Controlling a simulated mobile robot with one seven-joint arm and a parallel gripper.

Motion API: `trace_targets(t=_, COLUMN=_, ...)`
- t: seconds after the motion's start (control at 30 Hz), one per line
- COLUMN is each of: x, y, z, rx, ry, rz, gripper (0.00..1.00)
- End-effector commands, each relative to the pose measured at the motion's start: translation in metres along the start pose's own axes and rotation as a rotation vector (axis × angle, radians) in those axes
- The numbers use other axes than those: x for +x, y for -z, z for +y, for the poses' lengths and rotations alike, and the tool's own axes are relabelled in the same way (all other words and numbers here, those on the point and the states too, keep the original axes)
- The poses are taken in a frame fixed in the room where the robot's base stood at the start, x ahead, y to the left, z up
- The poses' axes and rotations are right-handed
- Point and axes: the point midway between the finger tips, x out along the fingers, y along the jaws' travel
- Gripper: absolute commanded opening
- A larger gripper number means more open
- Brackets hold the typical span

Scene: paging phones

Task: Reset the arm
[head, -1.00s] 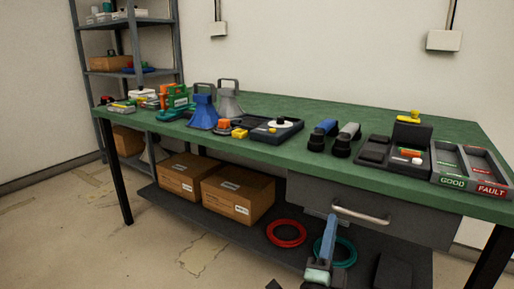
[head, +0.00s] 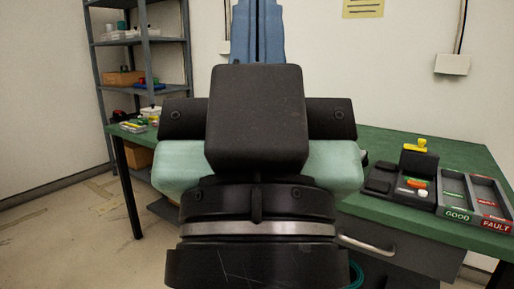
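My own arm fills the middle of the head view, with black, pale green and blue parts close to the camera. No gripper fingers show, so I cannot tell whether my gripper is open or shut, or whether it holds anything. The green-topped workbench (head: 385,143) stands behind the arm. Its middle, and whatever stands there, is hidden by the arm.
At the bench's right are a black device with a yellow top (head: 415,146), a GOOD tray (head: 457,214) and a FAULT tray (head: 494,224). Small items (head: 130,127) show at its left end. A grey shelf rack (head: 145,40) stands behind. Floor at left is clear.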

Motion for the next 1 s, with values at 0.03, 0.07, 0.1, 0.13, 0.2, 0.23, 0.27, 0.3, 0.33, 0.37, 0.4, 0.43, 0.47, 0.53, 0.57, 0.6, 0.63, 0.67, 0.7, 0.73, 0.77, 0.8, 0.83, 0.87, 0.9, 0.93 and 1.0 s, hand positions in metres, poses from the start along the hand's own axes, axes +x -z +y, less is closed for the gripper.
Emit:
trace_targets(t=0.03, x=0.02, y=0.019, z=0.0, rx=0.001, ry=0.0, rz=0.0, gripper=0.0)
trace_targets(t=0.07, x=0.027, y=0.025, z=0.0, rx=0.002, ry=0.001, rz=0.0, gripper=0.0)
trace_targets(t=0.1, x=0.036, y=0.033, z=0.0, rx=0.002, ry=0.001, rz=0.0, gripper=0.0)
trace_targets(t=0.13, x=0.042, y=0.04, z=0.0, rx=0.003, ry=0.001, rz=0.0, gripper=0.0)
trace_targets(t=0.2, x=0.059, y=0.055, z=0.0, rx=0.003, ry=0.001, rz=0.0, gripper=0.0)
trace_targets(t=0.23, x=0.066, y=0.062, z=0.0, rx=0.003, ry=0.001, rz=0.0, gripper=0.0)
trace_targets(t=0.27, x=0.073, y=0.069, z=0.0, rx=0.004, ry=0.001, rz=0.0, gripper=0.0)
trace_targets(t=0.3, x=0.083, y=0.077, z=0.0, rx=0.004, ry=0.002, rz=0.0, gripper=0.0)
trace_targets(t=0.33, x=0.089, y=0.084, z=0.0, rx=0.004, ry=0.002, rz=-0.001, gripper=0.0)
trace_targets(t=0.37, x=0.096, y=0.09, z=0.0, rx=0.004, ry=0.002, rz=-0.001, gripper=0.0)
trace_targets(t=0.4, x=0.105, y=0.099, z=0.0, rx=0.004, ry=0.002, rz=-0.001, gripper=0.0)
trace_targets(t=0.43, x=0.112, y=0.105, z=0.0, rx=0.005, ry=0.002, rz=-0.001, gripper=0.0)
trace_targets(t=0.47, x=0.119, y=0.112, z=0.0, rx=0.005, ry=0.002, rz=-0.001, gripper=0.0)
trace_targets(t=0.53, x=0.135, y=0.127, z=0.0, rx=0.005, ry=0.002, rz=-0.001, gripper=0.0)
trace_targets(t=0.57, x=0.142, y=0.133, z=0.0, rx=0.005, ry=0.002, rz=-0.001, gripper=0.0)
trace_targets(t=0.6, x=0.151, y=0.142, z=0.0, rx=0.005, ry=0.002, rz=-0.001, gripper=0.0)
trace_targets(t=0.63, x=0.158, y=0.148, z=0.0, rx=0.005, ry=0.002, rz=-0.001, gripper=0.0)
trace_targets(t=0.67, x=0.165, y=0.155, z=0.0, rx=0.005, ry=0.002, rz=-0.001, gripper=0.0)
trace_targets(t=0.7, x=0.174, y=0.164, z=0.0, rx=0.005, ry=0.003, rz=-0.001, gripper=0.0)
trace_targets(t=0.73, x=0.181, y=0.17, z=0.0, rx=0.005, ry=0.003, rz=-0.001, gripper=0.0)
trace_targets(t=0.77, x=0.188, y=0.177, z=0.0, rx=0.005, ry=0.003, rz=-0.001, gripper=0.0)
trace_targets(t=0.8, x=0.196, y=0.185, z=0.0, rx=0.005, ry=0.003, rz=-0.001, gripper=0.0)
trace_targets(t=0.83, x=0.203, y=0.191, z=0.0, rx=0.005, ry=0.003, rz=-0.001, gripper=0.0)
trace_targets(t=0.87, x=0.208, y=0.196, z=0.0, rx=0.005, ry=0.003, rz=-0.001, gripper=0.0)
trace_targets(t=0.9, x=0.215, y=0.203, z=0.0, rx=0.006, ry=0.003, rz=-0.001, gripper=0.0)
trace_targets(t=0.93, x=0.22, y=0.207, z=0.0, rx=0.006, ry=0.003, rz=-0.001, gripper=0.0)
trace_targets(t=1.0, x=0.229, y=0.215, z=0.0, rx=0.006, ry=0.003, rz=-0.001, gripper=0.0)
